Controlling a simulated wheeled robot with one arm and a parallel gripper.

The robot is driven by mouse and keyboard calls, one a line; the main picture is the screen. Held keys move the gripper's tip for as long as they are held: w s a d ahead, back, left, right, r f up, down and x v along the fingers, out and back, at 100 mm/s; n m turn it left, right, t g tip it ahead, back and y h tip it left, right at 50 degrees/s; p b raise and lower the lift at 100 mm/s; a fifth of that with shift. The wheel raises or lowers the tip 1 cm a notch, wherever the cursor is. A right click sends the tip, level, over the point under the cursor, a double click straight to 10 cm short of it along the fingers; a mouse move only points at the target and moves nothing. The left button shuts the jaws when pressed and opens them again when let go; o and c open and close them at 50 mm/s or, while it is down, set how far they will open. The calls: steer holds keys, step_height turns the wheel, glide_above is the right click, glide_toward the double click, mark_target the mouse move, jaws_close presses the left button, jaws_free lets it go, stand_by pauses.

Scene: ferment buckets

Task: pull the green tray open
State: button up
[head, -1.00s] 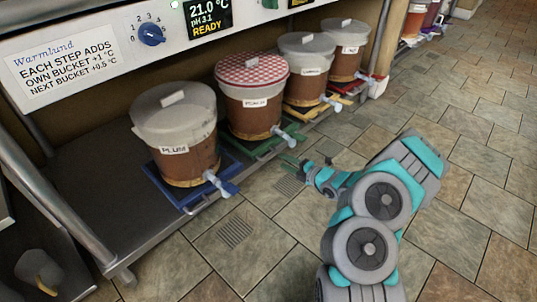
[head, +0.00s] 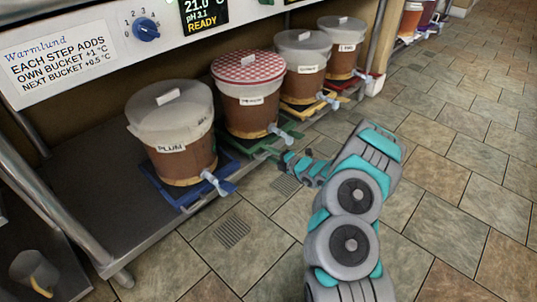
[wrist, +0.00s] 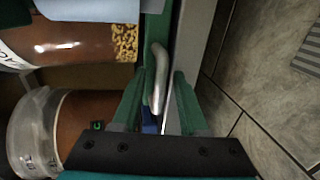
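The green tray (head: 248,151) lies on the low shelf under the bucket with the red checked lid (head: 248,66), between the blue and the yellow trays. In the wrist view, a green strip (wrist: 155,30), seemingly the tray's front, runs beside a curved silver handle (wrist: 160,75). My gripper (head: 284,157) is low at the front of the green tray. In the wrist view my gripper (wrist: 160,84) is open, one green finger on each side of the handle. I cannot tell whether either finger touches it. The tray's back is hidden under the bucket.
The blue tray (head: 165,193) with the plum bucket (head: 185,160) is at left. The yellow tray (head: 309,115) and red tray (head: 360,84) are beyond on the right. Taps stick out in front of the buckets. Tiled floor (head: 450,150) on the right is clear.

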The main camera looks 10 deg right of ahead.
jaws_close()
stand_by(1.2)
